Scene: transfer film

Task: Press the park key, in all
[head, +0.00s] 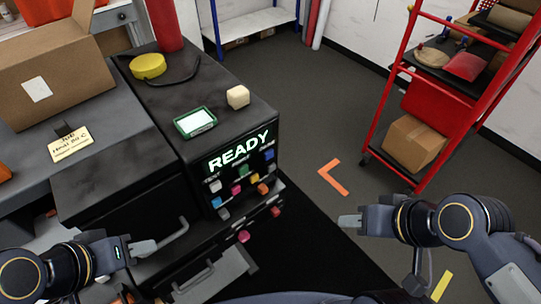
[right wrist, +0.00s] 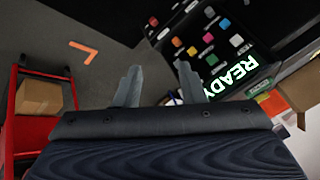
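The machine's dark panel carries a lit READY display (head: 240,150) and below it several small coloured keys, among them a white key (head: 214,185), a pink key (head: 236,190), a green key (head: 243,172) and an orange key (head: 262,189). The labels are too small to read, so I cannot tell which is the park key. My right gripper (head: 350,220) is over the floor right of the panel, apart from the keys. In the right wrist view its two fingers (right wrist: 160,85) stand apart with nothing between them. My left gripper (head: 146,248) is low at the left, near a drawer handle; its opening is unclear.
On the machine top are a cream block (head: 238,97), a green-framed device (head: 195,122) and a yellow disc (head: 148,66). Knobs and handles stick out below the keys. A red rack (head: 398,80) stands at the right. Floor between rack and machine is clear, with an orange mark (head: 333,178).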

